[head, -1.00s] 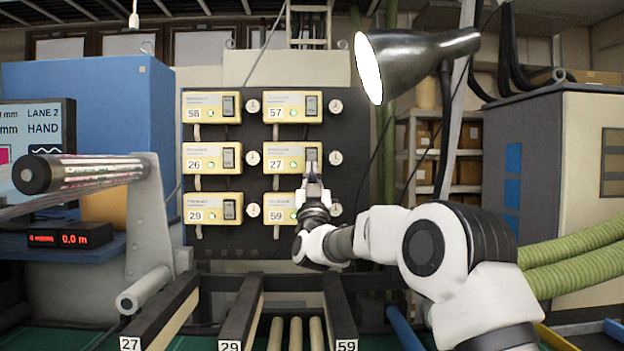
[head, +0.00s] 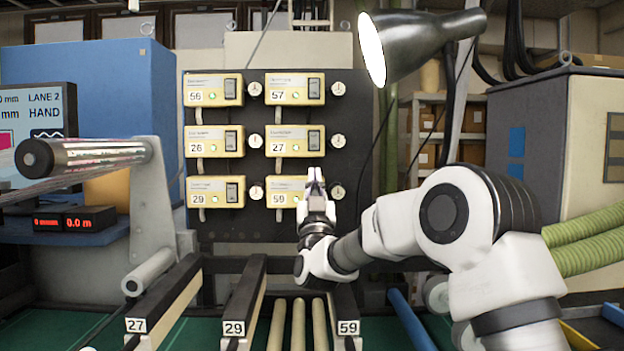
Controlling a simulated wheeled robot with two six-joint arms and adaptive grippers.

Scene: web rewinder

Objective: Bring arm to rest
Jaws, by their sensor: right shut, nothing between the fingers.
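My right arm comes in from the lower right in the head view. Its gripper (head: 315,176) is shut and empty, with its fingers pointing up. It is in front of the lower right yellow box, labelled 59 (head: 281,199), and hides that box's right part, including its switch. The box labelled 27 (head: 284,143) is just above the fingertips, and its switch shows clear of them. I cannot tell how far the fingers are from the panel. My left gripper is not in view.
The dark panel (head: 262,228) also carries boxes 56 (head: 201,96), 57 (head: 284,96), 26 (head: 204,146) and 29 (head: 205,196). A lamp (head: 420,42) hangs at upper right. A roller (head: 95,152) stands at left. Numbered rails (head: 243,308) and pale rollers (head: 298,318) lie below.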

